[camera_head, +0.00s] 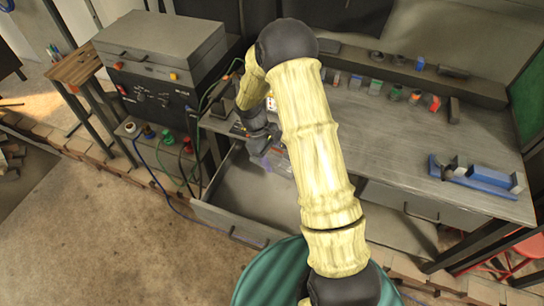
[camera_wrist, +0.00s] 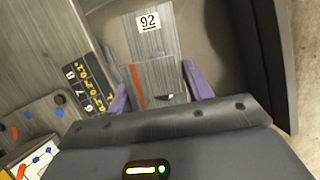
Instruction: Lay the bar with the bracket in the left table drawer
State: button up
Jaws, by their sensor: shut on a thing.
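My gripper (camera_wrist: 160,88) has purple fingers on both sides of a grey, wood-grained piece (camera_wrist: 152,55) with a "92" label and an orange stripe, which I take for the bar. A small dark part shows at its near end; I cannot tell if it is the bracket. In the head view my gripper (camera_head: 266,158) is over the back part of the open left table drawer (camera_head: 225,222), just off the table's front edge. The held piece is mostly hidden there. The drawer's grey floor and dark wall (camera_wrist: 268,60) show in the wrist view. I cannot tell whether the piece touches the floor.
The grey table (camera_head: 400,125) carries small coloured blocks along the back and a blue fixture (camera_head: 485,180) at right. The right drawer (camera_head: 415,210) looks shut. A dark machine (camera_head: 155,85) with cables stands at left. A teal round object (camera_head: 270,275) is in front of the drawer.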

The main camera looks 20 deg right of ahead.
jog(key=shift+f+b, duration=4.25)
jog(key=shift+f, duration=1.25)
jog(key=shift+f+b, duration=0.8)
jog(key=shift+f, duration=0.85)
jog(key=o, duration=1.4)
jog(key=v, duration=1.7)
jog(key=shift+r, duration=0.25)
